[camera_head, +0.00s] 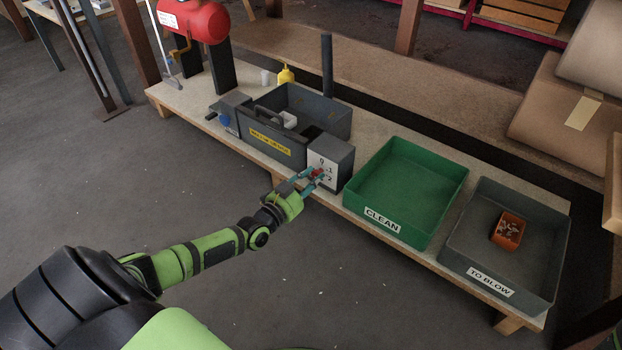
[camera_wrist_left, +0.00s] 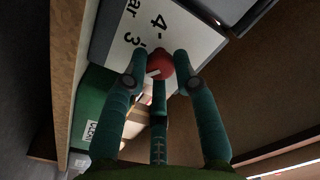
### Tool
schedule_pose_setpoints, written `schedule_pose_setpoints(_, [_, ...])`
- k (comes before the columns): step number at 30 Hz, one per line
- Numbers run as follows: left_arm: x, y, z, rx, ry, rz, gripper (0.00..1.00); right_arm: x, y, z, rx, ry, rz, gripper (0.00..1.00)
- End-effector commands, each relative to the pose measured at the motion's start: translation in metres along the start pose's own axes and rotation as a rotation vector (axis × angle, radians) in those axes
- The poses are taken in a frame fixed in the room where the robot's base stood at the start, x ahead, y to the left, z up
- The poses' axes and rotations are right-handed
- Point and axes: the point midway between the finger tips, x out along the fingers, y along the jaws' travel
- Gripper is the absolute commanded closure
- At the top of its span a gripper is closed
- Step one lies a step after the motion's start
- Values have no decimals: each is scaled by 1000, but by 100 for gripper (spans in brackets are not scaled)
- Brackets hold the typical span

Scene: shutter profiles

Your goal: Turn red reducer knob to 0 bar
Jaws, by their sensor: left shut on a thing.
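The red reducer knob (camera_head: 318,172) sits on the white front plate (camera_head: 328,177) of a grey box, with numbers printed around it. In the left wrist view the red knob (camera_wrist_left: 160,64) shows between the teal fingers, with a white mark on it. My left gripper (camera_head: 312,175) is at the knob, its fingers closed around it. In the wrist view the fingers of my left gripper (camera_wrist_left: 162,70) touch or nearly touch its sides. The printed 4 and 3 show beside it. Which number the mark points to I cannot tell. My right gripper is not in view.
A grey bin (camera_head: 268,132) with a yellow label adjoins the box. A green CLEAN tray (camera_head: 382,213) and a grey TO BLOW tray (camera_head: 480,275) holding an orange container (camera_head: 508,231) stand to the right. A red tank (camera_head: 193,20) is at the back left.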

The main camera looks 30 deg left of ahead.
Motion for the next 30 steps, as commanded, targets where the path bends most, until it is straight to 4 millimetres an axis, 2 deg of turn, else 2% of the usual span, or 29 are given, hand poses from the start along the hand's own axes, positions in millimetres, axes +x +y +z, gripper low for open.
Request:
schedule_pose_setpoints(8, [-1,0,2,-156,-7,0,100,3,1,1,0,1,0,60])
schedule_pose_setpoints(30, [-1,1,2,-850,-8,-1,100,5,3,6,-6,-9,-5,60])
